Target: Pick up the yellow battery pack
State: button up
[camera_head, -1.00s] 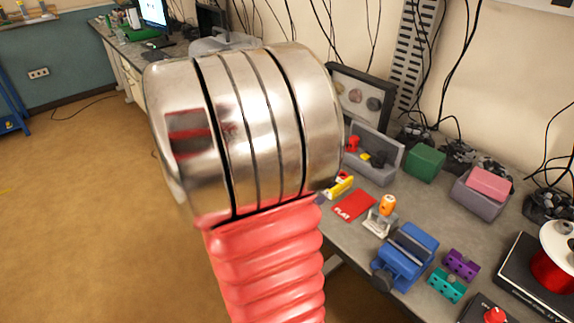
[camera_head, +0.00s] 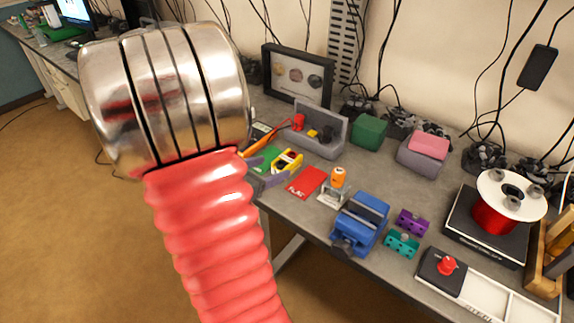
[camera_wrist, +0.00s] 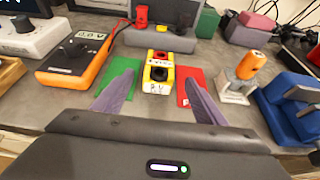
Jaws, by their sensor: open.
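The yellow battery pack (camera_wrist: 157,72), with dark and red parts and lettering on its near face, sits on the grey bench. In the wrist view it is between a green card (camera_wrist: 121,79) and a red card. In the head view the battery pack (camera_head: 288,161) is partly visible just right of my arm. My gripper (camera_wrist: 158,80) is open, its two grey-purple fingers apart on either side of the pack in the wrist view. No contact with the pack shows. In the head view my arm hides most of the gripper.
An orange multimeter (camera_wrist: 76,56) is left of the pack. The red card (camera_head: 306,182) reads FLAT. A grey bin (camera_head: 321,136) stands behind, an orange cylinder on a stand (camera_wrist: 243,75) and a blue vise (camera_head: 360,224) to the right. Little free room surrounds the pack.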

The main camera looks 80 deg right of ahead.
aim_at(283, 163)
jog(key=shift+x, duration=2)
jog(key=shift+x, duration=2.6)
jog(key=shift+c, duration=0.2)
jog(key=shift+r, duration=0.1)
jog(key=c, duration=1.3)
